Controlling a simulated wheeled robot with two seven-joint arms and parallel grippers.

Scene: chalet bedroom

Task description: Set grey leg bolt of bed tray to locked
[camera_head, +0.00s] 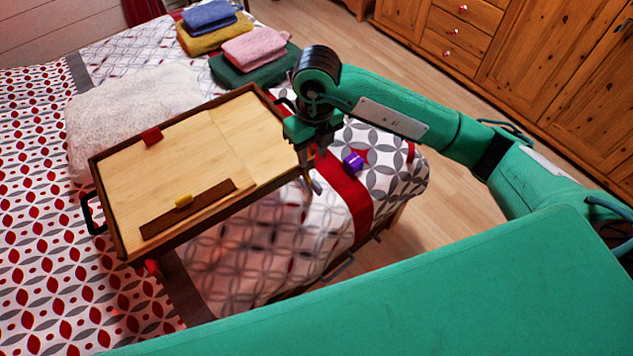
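The wooden bed tray (185,128) stands on the bed, with a dark brown frame and a pale top. My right gripper (311,165) is at the tray's right end, by its near right corner, pointing down. Its fingers are small and partly hidden against the tray edge, so I cannot tell whether they are open or shut. A small grey piece (316,186) shows just below it; I cannot tell whether this is the grey leg bolt or part of the gripper. A red knob (152,267) sits under the tray's near left corner. My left gripper is out of view.
A red block (151,136) and a brown ledge (160,222) with a yellow piece (183,201) are on the tray top. A purple object (353,162) lies on the bed right of my gripper. Folded towels (257,49) and a white pillow (120,112) lie behind the tray.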

